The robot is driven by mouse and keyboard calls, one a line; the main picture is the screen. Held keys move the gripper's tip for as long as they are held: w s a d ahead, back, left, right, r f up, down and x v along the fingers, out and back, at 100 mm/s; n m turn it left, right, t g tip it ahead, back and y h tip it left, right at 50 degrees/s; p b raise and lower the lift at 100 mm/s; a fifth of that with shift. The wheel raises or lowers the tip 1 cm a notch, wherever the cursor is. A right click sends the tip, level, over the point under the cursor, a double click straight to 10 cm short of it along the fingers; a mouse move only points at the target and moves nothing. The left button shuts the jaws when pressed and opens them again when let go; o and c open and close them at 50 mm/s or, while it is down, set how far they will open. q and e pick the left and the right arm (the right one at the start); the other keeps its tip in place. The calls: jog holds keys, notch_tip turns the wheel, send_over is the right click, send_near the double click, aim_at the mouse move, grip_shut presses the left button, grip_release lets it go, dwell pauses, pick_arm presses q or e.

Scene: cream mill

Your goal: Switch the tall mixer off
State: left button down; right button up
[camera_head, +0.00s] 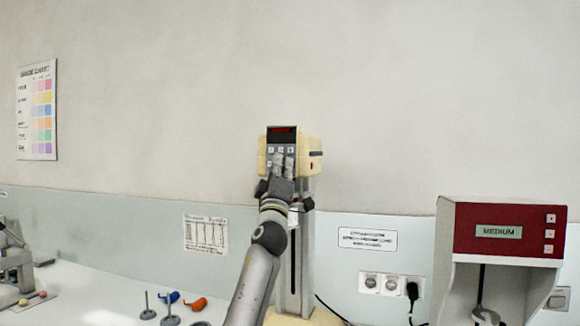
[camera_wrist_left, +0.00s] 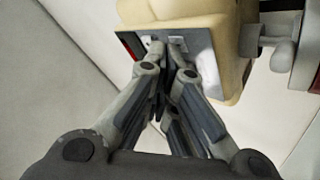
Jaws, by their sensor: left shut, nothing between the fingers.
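The tall mixer (camera_head: 311,146) has a cream head on a grey column at the middle of the head view. Its dark control panel (camera_head: 281,137) has a red lit display at the top and pale buttons below. My left gripper (camera_head: 284,161) is shut, with its fingertips in front of the panel's lower buttons and hiding some of them. In the left wrist view the mixer head (camera_wrist_left: 228,50) is close, and the fingertips of my left gripper (camera_wrist_left: 165,46) are at the panel among the pale buttons. I cannot tell whether they touch. My right gripper is not in view.
A red and white machine (camera_head: 500,235) marked MEDIUM stands at the right. Wall sockets (camera_head: 390,287) with a black plug are between it and the mixer.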

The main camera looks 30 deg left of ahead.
pick_arm(q)
jog(key=shift+s+d+p, duration=0.2)
jog(key=shift+s+p, duration=0.4)
jog(key=shift+s, duration=0.15)
jog(key=shift+s+d+r+p, duration=0.1)
jog(key=shift+s+d+p, duration=0.1)
jog(key=shift+s+p, duration=0.45)
jog(key=shift+s+d+p, duration=0.2)
jog(key=shift+s, duration=0.7)
jog(key=shift+s+d+r+p, duration=0.1)
jog(key=shift+s+d+p, duration=0.1)
jog(key=shift+s+p, duration=0.45)
jog(key=shift+s, duration=0.15)
